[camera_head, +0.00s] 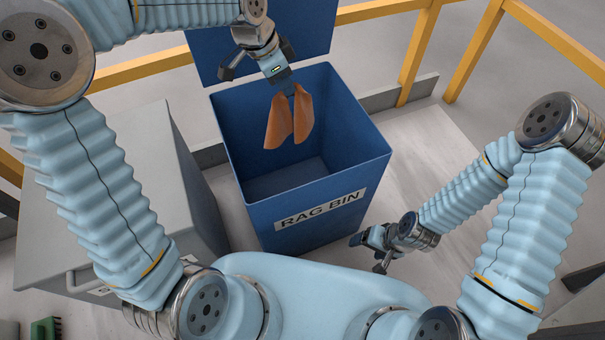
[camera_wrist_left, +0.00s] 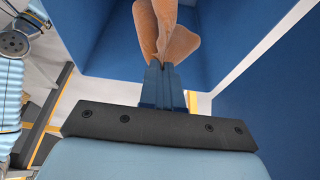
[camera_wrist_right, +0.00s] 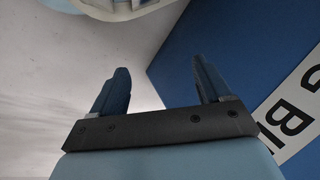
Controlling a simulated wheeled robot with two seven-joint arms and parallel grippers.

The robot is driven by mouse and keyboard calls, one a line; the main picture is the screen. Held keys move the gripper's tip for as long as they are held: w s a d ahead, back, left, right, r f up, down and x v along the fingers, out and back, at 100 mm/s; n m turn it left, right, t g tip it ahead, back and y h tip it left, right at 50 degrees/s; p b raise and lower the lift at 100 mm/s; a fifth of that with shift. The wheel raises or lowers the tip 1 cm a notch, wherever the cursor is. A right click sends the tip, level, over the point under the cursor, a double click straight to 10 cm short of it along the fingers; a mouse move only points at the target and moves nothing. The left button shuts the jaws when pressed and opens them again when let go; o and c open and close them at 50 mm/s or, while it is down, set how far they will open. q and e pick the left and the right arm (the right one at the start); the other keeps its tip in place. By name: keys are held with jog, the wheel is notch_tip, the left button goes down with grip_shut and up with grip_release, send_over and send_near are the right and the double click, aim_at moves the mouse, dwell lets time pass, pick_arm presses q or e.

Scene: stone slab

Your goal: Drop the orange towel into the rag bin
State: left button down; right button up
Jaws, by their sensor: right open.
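The orange towel (camera_head: 289,121) hangs folded from my left gripper (camera_head: 288,89), over the open top of the rag bin. In the left wrist view the towel (camera_wrist_left: 167,32) is pinched between the closed fingertips (camera_wrist_left: 165,66). The rag bin (camera_head: 315,218) is a blue box with a "RAG BIN" label on its front and its lid (camera_head: 318,35) raised at the back. The bin's inside looks empty where visible. My right gripper (camera_head: 370,250) is low beside the bin's front right; in the right wrist view its fingers (camera_wrist_right: 160,90) are apart with nothing between.
A grey cabinet (camera_head: 105,190) with a handle stands left of the bin. Yellow railings (camera_head: 420,45) run behind and to the right. The pale floor (camera_head: 430,135) right of the bin is clear. A small green object (camera_head: 45,328) shows at the lower left.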

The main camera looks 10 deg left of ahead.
pick_arm(q)
notch_tip(320, 180, down, 6)
jog(key=b, duration=0.4)
jog(key=shift+r, duration=0.1)
pick_arm(e)
jog(key=f, duration=0.1)
jog(key=d+f, duration=0.1)
jog(key=f, duration=0.2)
jog(key=shift+w+d+f, duration=0.15)
jog(key=shift+w+d, duration=0.1)
jog(key=shift+w, duration=0.05)
pick_arm(q)
jog(key=c, duration=1.3)
grip_release()
jog(key=shift+o, duration=0.5)
jog(key=o, duration=0.5)
jog(key=shift+o, duration=0.5)
